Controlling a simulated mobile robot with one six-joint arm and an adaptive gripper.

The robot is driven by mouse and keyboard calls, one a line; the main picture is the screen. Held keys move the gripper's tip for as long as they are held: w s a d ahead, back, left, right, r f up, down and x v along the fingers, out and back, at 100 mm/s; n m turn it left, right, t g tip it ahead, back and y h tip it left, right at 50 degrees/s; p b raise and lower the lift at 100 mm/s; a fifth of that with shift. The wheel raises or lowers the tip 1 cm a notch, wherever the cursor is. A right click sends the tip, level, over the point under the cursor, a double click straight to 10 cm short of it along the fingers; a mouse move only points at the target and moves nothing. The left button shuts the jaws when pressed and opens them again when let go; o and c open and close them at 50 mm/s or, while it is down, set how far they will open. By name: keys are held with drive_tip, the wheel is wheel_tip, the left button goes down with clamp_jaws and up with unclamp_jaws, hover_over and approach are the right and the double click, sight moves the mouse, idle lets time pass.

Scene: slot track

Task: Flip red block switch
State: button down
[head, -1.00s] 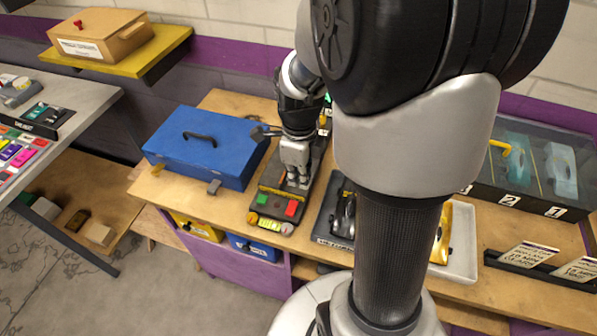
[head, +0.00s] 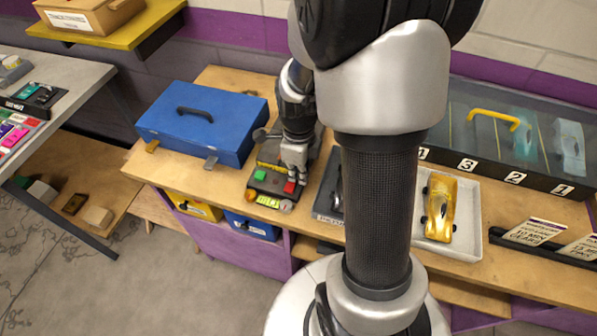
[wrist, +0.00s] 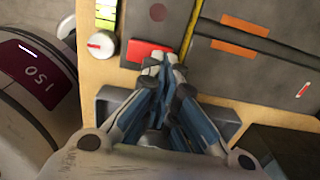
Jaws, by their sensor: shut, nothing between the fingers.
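The red block switch (head: 290,187) is on the near right part of a dark panel (head: 274,184). The green block is not seen in the wrist view.
A white knob (wrist: 101,44) and a lit green-yellow display (wrist: 106,12) are near the red block. A blue toolbox (head: 203,137) stands left of the panel. A gold car (head: 440,207) lies in a white tray (head: 468,240) to the right.

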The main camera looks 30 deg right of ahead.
drive_tip(key=shift+f, duration=0.35)
drive_tip(key=shift+s, duration=0.1)
drive_tip(key=shift+s+a+r, duration=0.3)
drive_tip(key=shift+s+a, duration=0.05)
drive_tip(key=shift+a, duration=0.25)
drive_tip(key=shift+d+r+p, duration=0.1)
drive_tip(key=shift+p, duration=0.2)
drive_tip(key=shift+r, duration=0.3)
wheel_tip(320, 180, up, 13)
drive_tip(key=w+d+p, duration=0.1)
drive_tip(key=p, duration=0.5)
drive_tip(key=shift+d, duration=0.25)
